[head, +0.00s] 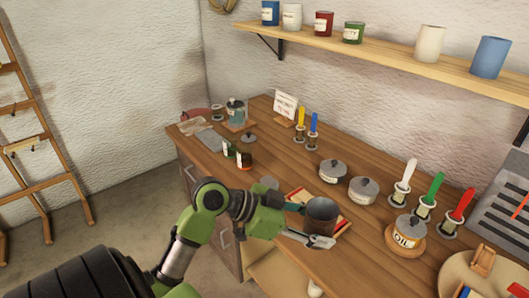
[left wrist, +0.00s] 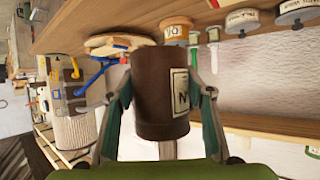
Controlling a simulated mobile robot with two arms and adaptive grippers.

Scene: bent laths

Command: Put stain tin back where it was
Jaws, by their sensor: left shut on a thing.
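A dark brown tin (head: 320,214) is held upright by my left gripper (head: 312,224) in the head view, over the front part of the wooden workbench (head: 287,166). In the left wrist view the tin (left wrist: 152,88) sits between the two fingers, with a pale label (left wrist: 180,92) partly turned to the right; only a letter like N is legible. My right gripper is not in view.
Two lidded grey pots (head: 333,172) and an oil pot (head: 408,230) stand nearby, with several colored-handled brushes (head: 434,188) behind. The wall shelf (head: 392,58) holds several tins, with a bare stretch between the green tin (head: 353,32) and the cream tin (head: 429,43).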

